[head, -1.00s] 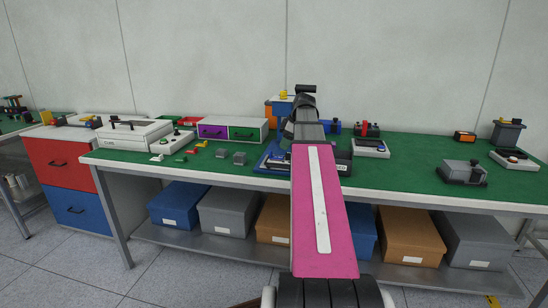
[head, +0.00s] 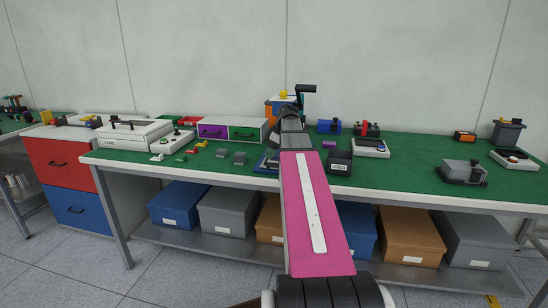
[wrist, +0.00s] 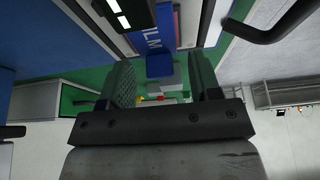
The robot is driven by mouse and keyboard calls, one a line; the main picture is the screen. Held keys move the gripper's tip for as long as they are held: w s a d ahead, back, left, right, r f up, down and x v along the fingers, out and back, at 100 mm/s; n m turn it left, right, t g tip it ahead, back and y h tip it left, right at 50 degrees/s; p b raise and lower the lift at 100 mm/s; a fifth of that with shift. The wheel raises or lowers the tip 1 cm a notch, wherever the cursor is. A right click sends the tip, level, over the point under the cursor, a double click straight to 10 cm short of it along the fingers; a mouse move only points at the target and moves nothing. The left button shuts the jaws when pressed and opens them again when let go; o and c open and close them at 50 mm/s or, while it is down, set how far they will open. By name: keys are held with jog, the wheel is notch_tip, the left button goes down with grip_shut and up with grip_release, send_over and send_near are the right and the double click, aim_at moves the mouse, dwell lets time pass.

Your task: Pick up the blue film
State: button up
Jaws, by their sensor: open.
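In the wrist view, a small blue piece (wrist: 159,66), which looks like the blue film, shows between and beyond my fingers. It lies below a blue panel with partly visible white lettering ending in "LM" (wrist: 158,38). My gripper (wrist: 161,80) is open, one dark finger on each side of the blue piece in the picture, with nothing visibly held. Whether either finger touches it I cannot tell. In the head view my arm covers most of this area, and the film cannot be made out there.
A black tray labelled "USED" (head: 339,167) stands right of my arm, with a small purple block (head: 328,145) behind it. A cabinet with purple and green drawers (head: 233,130) stands to the left. The green bench top (head: 405,170) is clear between the tray and the grey device (head: 463,173).

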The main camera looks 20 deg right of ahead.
jog(key=c, duration=1)
jog(key=shift+r, duration=0.75)
notch_tip(320, 180, up, 2)
jog(key=shift+r, duration=0.2)
jog(key=s+a+r, duration=0.5)
jog(key=a+r, duration=0.2)
jog(key=a, duration=0.3)
jog(key=shift+s+a+r, duration=0.1)
jog(key=shift+r, duration=1.95)
jog(key=shift+s+a+r, duration=0.1)
jog(key=shift+r, duration=1.95)
